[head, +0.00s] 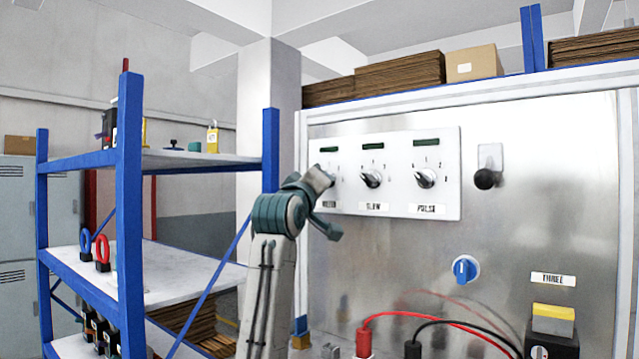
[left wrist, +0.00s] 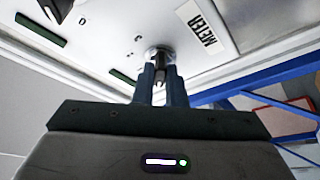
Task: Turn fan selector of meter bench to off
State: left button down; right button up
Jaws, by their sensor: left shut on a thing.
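A white panel (head: 395,230) on the metal bench front carries a row of rotary selector knobs. The middle knob (head: 371,179) and right knob (head: 425,178) show in the head view, with labels below that seem to read SLOW and PULSE. My left gripper (head: 323,180) is at the leftmost knob and mostly hides it. In the left wrist view my left gripper (left wrist: 160,84) is shut on this silver knob (left wrist: 158,54), beside a label (left wrist: 208,30) reading METER. I cannot read which position it points to. No visible label says fan. My right gripper is not in view.
A blue rotary knob (head: 465,269) and a black-ended lever (head: 487,178) are further right on the metal front. Red (head: 440,318) and black (head: 465,325) cables arch below. A blue-framed shelf (head: 128,200) stands left of my left arm.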

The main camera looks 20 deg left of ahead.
pick_arm(q)
jog(key=shift+f, duration=0.15)
dwell(0.3)
jog(key=c, duration=1.5)
grip_release()
jog(key=b+v, duration=0.5)
jog(key=v, duration=0.5)
jog(key=shift+s, duration=0.4)
